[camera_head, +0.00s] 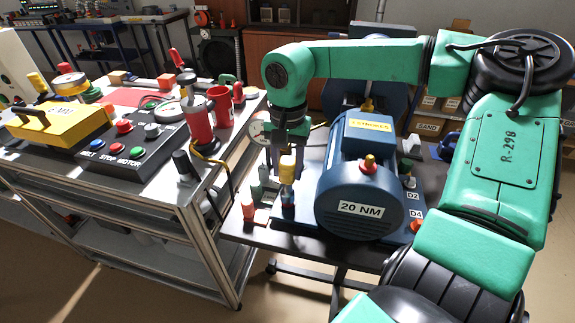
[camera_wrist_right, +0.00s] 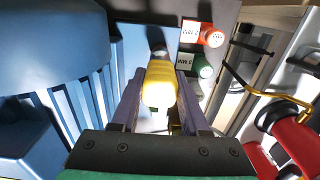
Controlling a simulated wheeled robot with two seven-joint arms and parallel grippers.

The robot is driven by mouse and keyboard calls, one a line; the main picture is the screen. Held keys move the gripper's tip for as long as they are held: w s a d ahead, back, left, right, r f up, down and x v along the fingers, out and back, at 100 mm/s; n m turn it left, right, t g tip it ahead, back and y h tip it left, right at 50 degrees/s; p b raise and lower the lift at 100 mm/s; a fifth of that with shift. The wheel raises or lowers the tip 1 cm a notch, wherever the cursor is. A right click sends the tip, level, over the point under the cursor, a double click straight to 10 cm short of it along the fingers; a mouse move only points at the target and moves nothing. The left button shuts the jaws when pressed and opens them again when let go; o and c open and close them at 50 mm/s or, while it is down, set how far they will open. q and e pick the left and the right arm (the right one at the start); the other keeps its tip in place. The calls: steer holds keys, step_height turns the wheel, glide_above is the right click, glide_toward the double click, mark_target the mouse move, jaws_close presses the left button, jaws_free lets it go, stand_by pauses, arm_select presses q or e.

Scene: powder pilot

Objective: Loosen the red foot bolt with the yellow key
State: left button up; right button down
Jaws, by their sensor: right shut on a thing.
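My right gripper (camera_head: 288,148) is shut on the yellow key (camera_head: 287,172), just left of the blue motor marked "20 NM" (camera_head: 340,185). The key hangs upright, low beside the motor's left foot. In the right wrist view, the yellow key (camera_wrist_right: 160,85) sits between the fingers, its dark shaft pointing away. I cannot tell whether its tip touches anything. A red-orange bolt head (camera_head: 417,226) shows at the motor's right foot, near the label "D4". The left foot's bolts are hidden or too small to make out. My left gripper is not in view.
Small red (camera_wrist_right: 213,37) and green (camera_wrist_right: 204,67) pieces with white labels stand beside the key. The motor stands on a dark table (camera_head: 345,254). A cart (camera_head: 165,190) on the left holds a control box (camera_head: 140,140) and a red mug (camera_head: 221,105).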

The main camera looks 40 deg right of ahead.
steer(key=shift+f+b, duration=0.4)
steer(key=shift+f, duration=0.15)
steer(key=shift+c, duration=1.6)
jaws_free()
steer(key=shift+r, duration=0.1)
